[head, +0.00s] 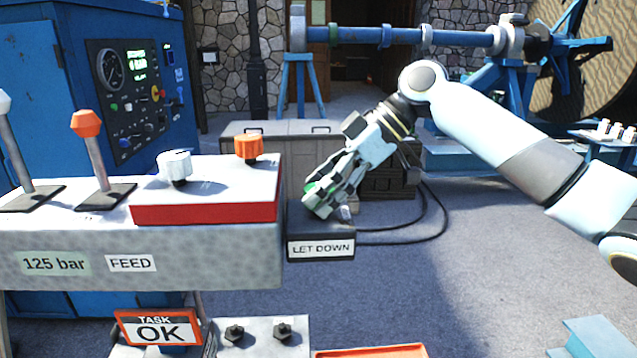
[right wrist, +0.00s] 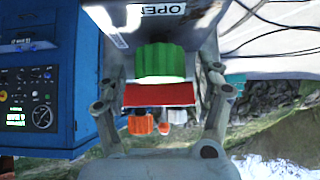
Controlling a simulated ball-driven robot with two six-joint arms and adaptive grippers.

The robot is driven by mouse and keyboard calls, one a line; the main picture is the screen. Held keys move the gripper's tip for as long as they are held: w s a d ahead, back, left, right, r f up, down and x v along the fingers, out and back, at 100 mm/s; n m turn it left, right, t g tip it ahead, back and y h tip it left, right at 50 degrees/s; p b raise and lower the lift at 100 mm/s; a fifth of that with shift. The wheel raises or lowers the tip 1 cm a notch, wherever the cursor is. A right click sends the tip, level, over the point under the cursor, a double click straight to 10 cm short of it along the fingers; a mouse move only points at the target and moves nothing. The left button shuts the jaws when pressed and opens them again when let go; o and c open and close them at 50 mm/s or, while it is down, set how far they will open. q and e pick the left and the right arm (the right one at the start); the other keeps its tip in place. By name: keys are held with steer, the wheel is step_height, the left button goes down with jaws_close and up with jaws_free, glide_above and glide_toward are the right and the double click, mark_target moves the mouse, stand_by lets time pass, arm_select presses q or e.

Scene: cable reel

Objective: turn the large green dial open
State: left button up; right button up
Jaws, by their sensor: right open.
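The large green dial (right wrist: 160,62) shows between the fingers of my right gripper (right wrist: 163,80) in the right wrist view. The fingers are open, one on each side of the dial; I cannot tell whether they touch it. In the head view my right gripper (head: 322,203) reaches down from the upper right over the box labelled LET DOWN (head: 321,247). Only a sliver of the green dial (head: 309,188) shows there, the rest hidden by the gripper. An OPEN label (right wrist: 163,9) is partly cut off beyond the dial. My left gripper is not in view.
Left of the box stands a console with a red-edged panel (head: 205,212), a white knob (head: 174,165), an orange knob (head: 248,147) and two levers. A TASK OK sign (head: 158,328) is below. Black cables (head: 400,240) run right of the box. The floor at right is mostly clear.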

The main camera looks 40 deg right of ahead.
steer(key=shift+w+a+f, duration=0.1)
steer(key=shift+a+f, duration=0.1)
steer(key=shift+f, duration=0.05)
steer(key=c, duration=1.2)
steer(key=shift+o, duration=0.2)
